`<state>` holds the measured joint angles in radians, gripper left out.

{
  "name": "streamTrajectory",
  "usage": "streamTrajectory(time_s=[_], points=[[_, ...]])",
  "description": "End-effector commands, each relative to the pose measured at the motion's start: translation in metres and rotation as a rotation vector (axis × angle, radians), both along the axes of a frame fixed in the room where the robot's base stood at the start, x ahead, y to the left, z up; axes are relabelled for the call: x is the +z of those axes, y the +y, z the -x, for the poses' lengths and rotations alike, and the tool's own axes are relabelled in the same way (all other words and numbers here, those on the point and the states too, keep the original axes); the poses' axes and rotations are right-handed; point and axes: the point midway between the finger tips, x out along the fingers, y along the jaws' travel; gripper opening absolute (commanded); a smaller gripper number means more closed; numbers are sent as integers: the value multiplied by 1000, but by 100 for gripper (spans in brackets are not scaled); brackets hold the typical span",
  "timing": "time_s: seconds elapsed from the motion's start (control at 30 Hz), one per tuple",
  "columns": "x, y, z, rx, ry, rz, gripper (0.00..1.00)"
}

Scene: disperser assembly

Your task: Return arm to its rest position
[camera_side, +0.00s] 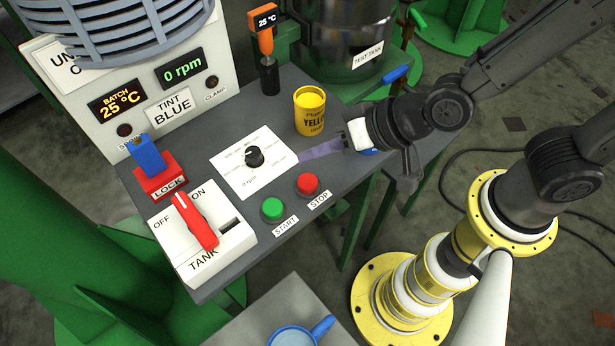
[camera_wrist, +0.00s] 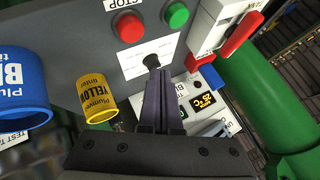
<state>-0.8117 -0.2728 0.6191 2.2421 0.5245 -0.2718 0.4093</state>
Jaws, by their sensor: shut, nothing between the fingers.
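My gripper (camera_side: 302,157) is shut with nothing in it. It hangs above the grey panel, just right of the white speed dial plate (camera_side: 245,175) with its black knob (camera_side: 254,156). In the wrist view its fingers (camera_wrist: 158,80) are together, overlapping the view of the knob (camera_wrist: 151,61). My arm reaches in from the right in the side view.
A yellow tinter tin (camera_side: 309,112) stands behind the gripper. A blue tin (camera_wrist: 22,85) is left in the wrist view. Red stop (camera_side: 308,184) and green start (camera_side: 272,208) buttons, a red tank switch (camera_side: 195,220) and an orange thermometer (camera_side: 264,40) surround the space.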

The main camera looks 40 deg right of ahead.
Motion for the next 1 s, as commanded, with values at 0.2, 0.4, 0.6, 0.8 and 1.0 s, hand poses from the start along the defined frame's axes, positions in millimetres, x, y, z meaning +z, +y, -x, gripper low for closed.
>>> streamTrajectory(time_s=[0.2,0.4,0.6,0.8,1.0], points=[[0,0,0,0,0,0,0],[0,0,0,-1,-1,0,0],[3,-9,-9,-33,-7,-6,0],[74,-67,-56,-209,-133,-97,0],[143,-153,-45,-261,-211,-17,0]])
